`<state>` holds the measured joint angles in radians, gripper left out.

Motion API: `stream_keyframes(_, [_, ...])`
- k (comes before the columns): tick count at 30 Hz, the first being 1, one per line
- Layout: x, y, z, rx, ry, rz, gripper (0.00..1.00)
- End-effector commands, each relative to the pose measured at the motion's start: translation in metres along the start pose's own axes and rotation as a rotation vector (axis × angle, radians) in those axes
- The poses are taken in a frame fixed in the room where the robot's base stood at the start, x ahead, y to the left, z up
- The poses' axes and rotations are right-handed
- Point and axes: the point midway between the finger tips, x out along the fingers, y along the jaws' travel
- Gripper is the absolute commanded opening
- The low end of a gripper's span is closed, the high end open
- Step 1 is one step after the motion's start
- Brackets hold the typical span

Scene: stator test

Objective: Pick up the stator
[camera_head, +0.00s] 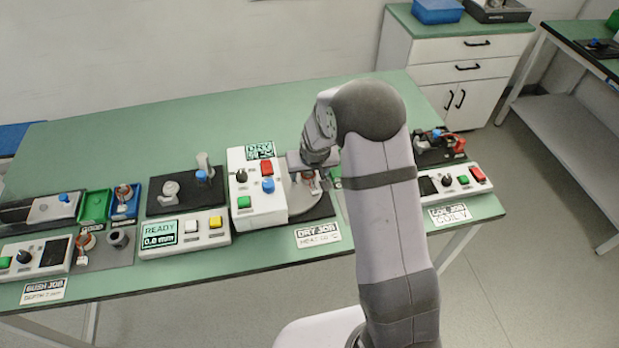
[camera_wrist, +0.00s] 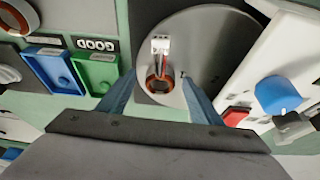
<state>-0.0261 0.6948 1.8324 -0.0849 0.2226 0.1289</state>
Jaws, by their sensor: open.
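A stator with an orange-copper winding and a white connector (camera_wrist: 161,76) lies on a round grey plate (camera_wrist: 205,40) in the wrist view. In the head view the stator (camera_head: 308,176) shows only in part, below my gripper (camera_head: 307,168), on the dry job station. In the wrist view my gripper (camera_wrist: 159,82) is open, with one blue-grey finger on each side of the stator. Gaps show between the fingers and the stator. Whether the fingertips are down at its height is hard to tell.
A white control box (camera_head: 255,190) with knob and buttons stands left of the plate. Green (camera_head: 95,206) and blue (camera_head: 125,203) trays are further left; the blue one holds another stator. A second control box (camera_head: 452,182) is at right. The table's front strip is mostly free.

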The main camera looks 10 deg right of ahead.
Motion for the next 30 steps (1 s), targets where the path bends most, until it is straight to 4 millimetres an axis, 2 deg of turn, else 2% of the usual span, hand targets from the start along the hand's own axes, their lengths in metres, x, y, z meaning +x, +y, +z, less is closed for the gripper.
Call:
stream_keyframes(4, [0.0,0.0,0.0,0.0,0.0,0.0,0.57])
stream_keyframes(9, [0.0,0.0,0.0,0.0,0.0,0.0,0.16])
stream_keyframes(12, [-0.001,0.0,0.0,-0.001,0.001,0.0,0.07])
stream_keyframes(22, [-0.007,0.0,-0.004,0.0,0.004,0.0,0.07])
stream_keyframes(30, [-0.04,0.0,-0.019,0.0,0.008,0.0,0.07])
